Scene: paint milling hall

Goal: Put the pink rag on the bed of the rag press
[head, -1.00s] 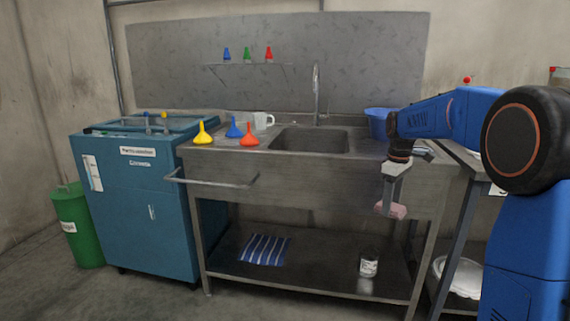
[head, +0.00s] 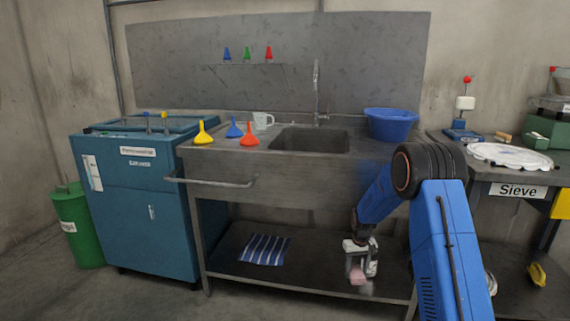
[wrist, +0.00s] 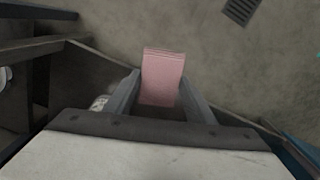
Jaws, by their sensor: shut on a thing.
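My gripper (head: 357,268) is low in front of the sink bench, near the height of its lower shelf. It is shut on the pink rag (head: 357,276), which looks like a small folded pad. In the wrist view the pink rag (wrist: 162,77) sits between the two fingers (wrist: 160,98) and sticks out past their tips, over the floor. I cannot make out a rag press in these frames.
The sink bench (head: 320,185) has a front rail (head: 215,183) and a lower shelf (head: 325,272) with a striped cloth (head: 265,250). Funnels and a blue basin (head: 390,124) stand on top. A teal cabinet (head: 150,215) is left, a sieve table (head: 475,172) right.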

